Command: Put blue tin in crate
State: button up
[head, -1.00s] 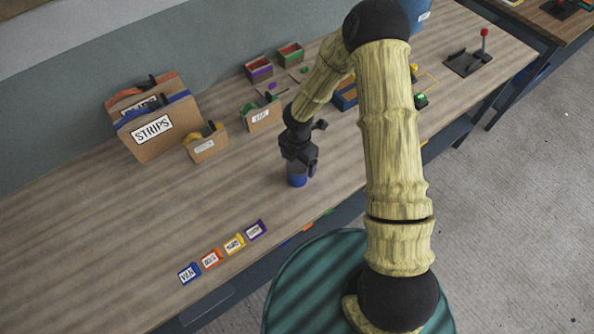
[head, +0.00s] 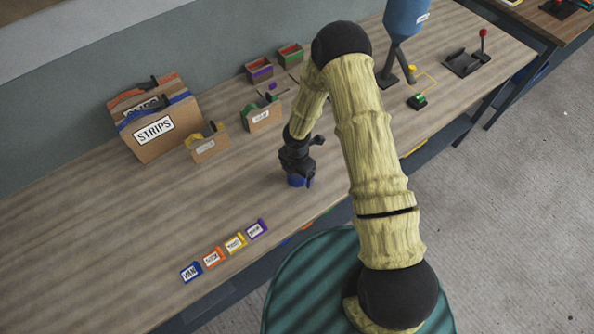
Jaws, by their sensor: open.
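The blue tin (head: 297,181) stands on the wooden bench, with only its lower part showing. My gripper (head: 299,170) points down over it, open, with its jaws at the tin's upper part. The far finger and the tin's top are hidden, so I cannot tell whether the jaws touch it. No crate is plain to see; my arm covers the bench behind and right of the tin.
The bench (head: 110,245) is clear left of the tin. Small labelled tags (head: 234,243) lie along its front edge. Cardboard boxes (head: 155,130) stand at the back left, and small bins (head: 259,71) at the back. A blue hopper (head: 406,16) stands at the back right.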

dwell(0.4)
jog(key=c, duration=1.3)
jog(key=shift+r, duration=0.1)
notch_tip(320, 180, up, 10)
jog(key=shift+f+b, duration=0.1)
jog(key=shift+b, duration=0.6)
